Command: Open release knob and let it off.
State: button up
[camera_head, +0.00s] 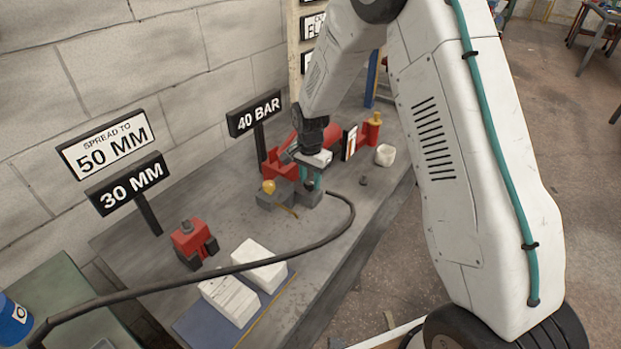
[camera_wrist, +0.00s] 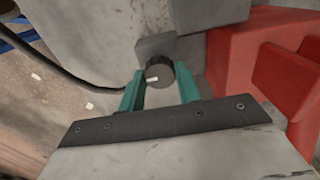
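In the wrist view a dark round knob (camera_wrist: 158,75) with a white mark on its face sits by a grey block (camera_wrist: 156,45). My gripper (camera_wrist: 160,80) has one teal finger on each side of the knob. The fingers are apart, very close to its sides; I cannot tell whether they touch it. In the head view my gripper (camera_head: 311,180) points down at a grey block unit (camera_head: 307,197) on the bench, and the knob is mostly hidden behind the fingers and wrist.
A black hose (camera_head: 230,270) runs across the bench (camera_head: 345,235) to the block unit. A brass-coloured ball (camera_head: 268,186) and red parts (camera_head: 280,168) stand close by. A "40 BAR" sign (camera_head: 254,114) stands behind. White blocks (camera_head: 260,266) and a red tool (camera_head: 190,240) lie nearer.

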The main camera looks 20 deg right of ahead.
jog(key=shift+n, duration=0.3)
jog(key=n, duration=0.3)
jog(key=shift+n, duration=0.4)
jog(key=n, duration=0.3)
jog(key=shift+n, duration=0.3)
jog(key=n, duration=0.4)
jog(key=shift+n, duration=1.8)
jog(key=shift+w+r, duration=0.1)
jog(key=o, duration=1)
jog(key=shift+c, duration=0.2)
